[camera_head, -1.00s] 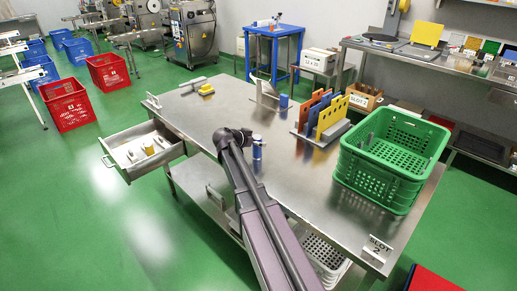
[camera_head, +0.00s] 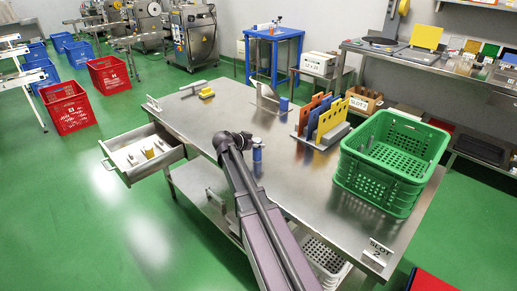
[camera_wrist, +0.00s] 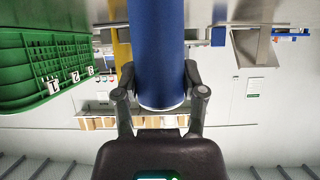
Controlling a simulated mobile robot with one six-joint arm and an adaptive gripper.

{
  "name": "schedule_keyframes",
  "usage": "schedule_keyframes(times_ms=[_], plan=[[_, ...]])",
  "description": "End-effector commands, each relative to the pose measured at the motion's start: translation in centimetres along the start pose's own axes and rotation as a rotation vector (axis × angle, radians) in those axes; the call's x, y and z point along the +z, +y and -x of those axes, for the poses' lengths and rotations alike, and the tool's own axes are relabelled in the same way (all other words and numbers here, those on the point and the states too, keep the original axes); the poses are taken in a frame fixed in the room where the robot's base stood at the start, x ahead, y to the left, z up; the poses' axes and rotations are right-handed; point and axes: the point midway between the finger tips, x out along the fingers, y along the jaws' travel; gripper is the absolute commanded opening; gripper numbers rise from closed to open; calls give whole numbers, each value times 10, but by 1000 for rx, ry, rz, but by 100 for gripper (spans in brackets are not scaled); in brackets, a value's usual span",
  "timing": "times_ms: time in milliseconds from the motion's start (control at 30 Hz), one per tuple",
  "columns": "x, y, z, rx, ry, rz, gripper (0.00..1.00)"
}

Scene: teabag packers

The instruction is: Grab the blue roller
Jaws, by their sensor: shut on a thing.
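A blue roller (camera_wrist: 158,45) fills the top middle of the wrist view, with its pale end rim towards the camera. My gripper (camera_wrist: 160,78) has one dark finger on each side of it and is shut on it. In the head view the blue roller (camera_head: 257,153) stands out just right of my wrist, above the steel bench. My arm hides part of that area, and I cannot tell there whether the roller touches the bench top.
The steel bench (camera_head: 225,115) carries a green crate (camera_head: 375,185) at right and a rack of coloured plates (camera_head: 322,122) behind. Another blue cylinder (camera_head: 284,103) stands near the rack. An open drawer (camera_head: 128,172) juts out at left. The bench's left part is mostly clear.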

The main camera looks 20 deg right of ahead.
Motion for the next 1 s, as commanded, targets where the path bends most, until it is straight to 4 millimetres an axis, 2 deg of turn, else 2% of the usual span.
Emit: schedule_keyframes(times_ms=[367, 767, 1000], plan=[[-7, 0, 3, 0, 0, 0, 0], [-35, 0, 19, 0, 0, 0, 0], [-11, 21, 67, -1, 0, 2, 0]])
